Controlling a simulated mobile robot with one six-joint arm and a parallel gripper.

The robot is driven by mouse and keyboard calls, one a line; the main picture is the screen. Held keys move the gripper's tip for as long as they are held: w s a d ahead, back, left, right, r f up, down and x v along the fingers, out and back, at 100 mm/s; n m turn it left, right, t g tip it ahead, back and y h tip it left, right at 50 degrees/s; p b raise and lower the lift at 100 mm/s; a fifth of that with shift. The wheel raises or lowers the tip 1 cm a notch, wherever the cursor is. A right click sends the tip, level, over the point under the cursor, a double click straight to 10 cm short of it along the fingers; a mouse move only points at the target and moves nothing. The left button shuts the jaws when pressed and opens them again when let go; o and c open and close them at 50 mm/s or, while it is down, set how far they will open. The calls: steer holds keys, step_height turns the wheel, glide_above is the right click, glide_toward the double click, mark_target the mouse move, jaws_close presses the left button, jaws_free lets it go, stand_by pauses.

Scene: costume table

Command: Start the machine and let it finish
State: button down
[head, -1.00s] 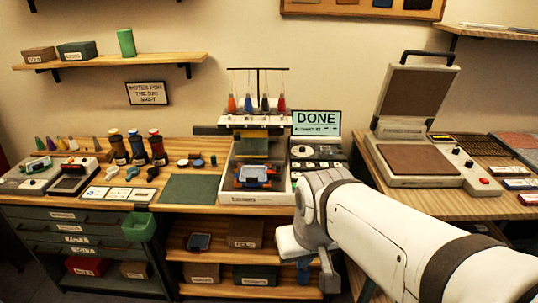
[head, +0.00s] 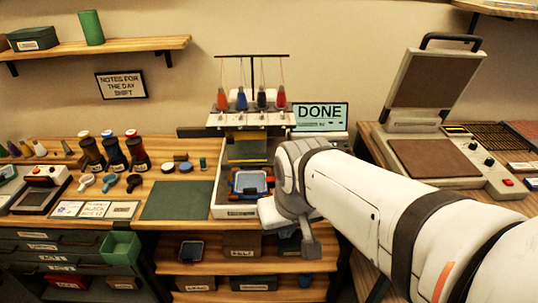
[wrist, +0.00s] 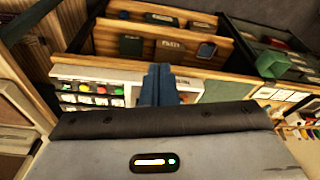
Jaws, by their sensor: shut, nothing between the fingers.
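The embroidery machine (head: 240,212) stands on the wooden bench with several coloured thread cones above its needle head. A blue hoop (head: 251,183) sits on its bed. The screen (head: 320,114) at its right reads "DONE". My arm hides the control panel below the screen in the head view; in the wrist view a panel with green, red and yellow buttons (wrist: 88,99) shows left of my fingers. My gripper (wrist: 160,84) is shut and empty, its blue fingers together.
A heat press (head: 436,165) stands open on the right-hand table. A green mat (head: 178,200), cards and dark bottles (head: 114,154) lie or stand to the left. A green bin (head: 120,246) hangs at the bench front. Shelves with boxes (head: 242,243) lie below.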

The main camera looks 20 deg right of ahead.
steer(key=w+d+f+m+t+y+p, duration=0.25)
steer(key=w+m+y, duration=0.25)
steer(key=w+m, duration=0.85)
steer(key=w+d+f+m+t, duration=0.1)
steer(key=w+d+f+m, duration=0.1)
steer(key=w+d+m, duration=0.2)
steer(key=w+d+f+m+t+h, duration=0.1)
steer(key=w+d+f+m+t, duration=0.1)
steer(key=w+d, duration=0.5)
steer(key=d+f+m, duration=0.1)
steer(key=d+m, duration=0.1)
steer(key=d, duration=0.1)
steer(key=shift+w+f, duration=0.3)
steer(key=shift+w, duration=0.1)
step_height(320, 180, down, 8)
steer(key=b, duration=0.5)
steer(key=shift+r+b, duration=0.15)
steer(key=shift+b, duration=0.2)
steer(key=shift+f+b, duration=0.55)
steer(key=shift+b, duration=0.15)
steer(key=shift+f, duration=0.15)
